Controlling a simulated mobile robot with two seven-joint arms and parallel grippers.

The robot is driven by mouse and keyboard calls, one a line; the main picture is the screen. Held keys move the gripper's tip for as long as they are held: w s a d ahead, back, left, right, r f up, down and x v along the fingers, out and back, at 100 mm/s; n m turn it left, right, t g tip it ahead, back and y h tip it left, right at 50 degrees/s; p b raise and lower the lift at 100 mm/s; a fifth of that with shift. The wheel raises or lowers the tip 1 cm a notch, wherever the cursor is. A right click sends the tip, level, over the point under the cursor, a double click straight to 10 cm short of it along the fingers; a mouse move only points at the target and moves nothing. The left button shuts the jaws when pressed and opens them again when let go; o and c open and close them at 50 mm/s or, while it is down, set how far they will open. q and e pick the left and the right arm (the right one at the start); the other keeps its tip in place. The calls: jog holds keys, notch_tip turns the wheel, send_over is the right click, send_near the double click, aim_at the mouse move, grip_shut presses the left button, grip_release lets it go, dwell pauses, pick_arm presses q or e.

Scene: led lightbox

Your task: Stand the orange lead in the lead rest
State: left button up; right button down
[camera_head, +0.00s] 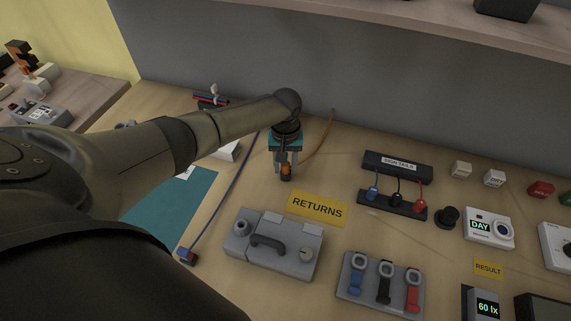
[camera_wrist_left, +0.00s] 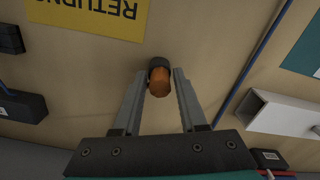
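The orange lead (camera_head: 323,145) runs from the back of the bench down toward my left gripper (camera_head: 285,172). Its orange and black plug (camera_wrist_left: 160,80) stands between the two fingers in the left wrist view, with narrow gaps seeming to show on both sides. My left gripper (camera_wrist_left: 161,74) points down and looks open around the plug. A dark rack (camera_head: 392,204) holding blue, black and red plugs stands to the right; I cannot tell whether it is the lead rest. My right gripper is not in view.
A yellow RETURNS label (camera_head: 318,208) lies near the gripper. A grey case with a handle (camera_head: 290,262) stands in front. A blue lead (camera_head: 222,204) crosses the bench to the left, near a teal mat (camera_head: 170,205). A white box (camera_wrist_left: 280,114) is beside the gripper.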

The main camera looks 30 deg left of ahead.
pick_arm(q)
jog(key=shift+o, duration=1.2)
jog(key=shift+d, duration=0.1)
jog(key=shift+r, duration=0.1)
notch_tip(320, 180, up, 15)
jog(key=p, duration=0.1)
jog(key=shift+p, duration=0.35)
